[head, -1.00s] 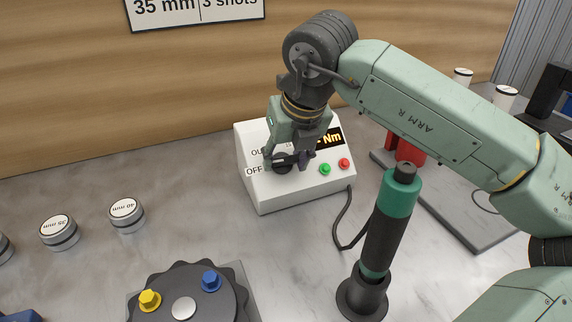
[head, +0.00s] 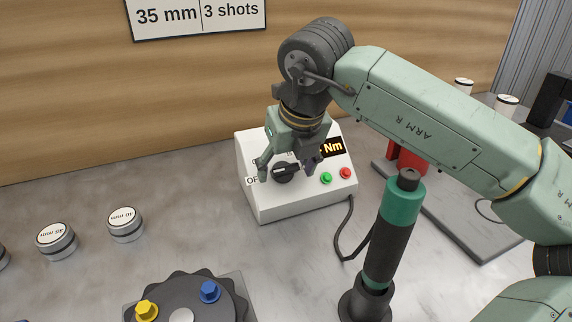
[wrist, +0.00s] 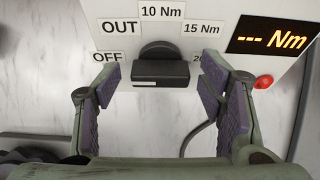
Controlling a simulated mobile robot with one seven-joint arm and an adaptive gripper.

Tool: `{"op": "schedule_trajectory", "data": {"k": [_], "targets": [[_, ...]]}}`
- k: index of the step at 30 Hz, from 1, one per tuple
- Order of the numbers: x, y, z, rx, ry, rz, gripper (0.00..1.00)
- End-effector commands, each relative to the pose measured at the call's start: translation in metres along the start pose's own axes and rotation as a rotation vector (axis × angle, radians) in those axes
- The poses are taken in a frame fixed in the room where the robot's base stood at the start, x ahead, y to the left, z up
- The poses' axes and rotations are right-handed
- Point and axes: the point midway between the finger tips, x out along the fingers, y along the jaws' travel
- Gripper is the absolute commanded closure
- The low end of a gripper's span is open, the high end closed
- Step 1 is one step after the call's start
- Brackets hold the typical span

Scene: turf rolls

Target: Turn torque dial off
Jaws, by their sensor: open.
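The torque dial (head: 283,174) is a black round knob with a raised bar, on the sloped front of a white control box (head: 300,203). It also shows in the wrist view (wrist: 160,72), below the labels OUT, 10 Nm and 15 Nm. The OFF label (wrist: 108,57) is at its left; the 20 label is partly hidden by a finger. Which label the dial points at is not clear. The display (wrist: 272,38) reads "--- Nm". My gripper (wrist: 160,88) is open, one finger on each side of the dial with visible gaps; it also shows in the head view (head: 286,168).
Green (head: 326,178) and red (head: 345,173) buttons sit right of the dial. A green and black tool (head: 390,235) stands upright in front of the box, with a cable. White-topped cylinders (head: 125,224) and a dark turret (head: 185,300) are at the left front.

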Motion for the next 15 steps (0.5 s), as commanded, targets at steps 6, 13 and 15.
{"op": "schedule_trajectory", "data": {"k": [6,13,15], "targets": [[-0.018,-0.001,0.001,0.001,-0.002,-0.002,0.37],[-0.067,-0.001,0.001,0.001,-0.002,-0.003,0.37],[-0.081,-0.001,0.001,0.001,-0.003,-0.003,0.37]]}}
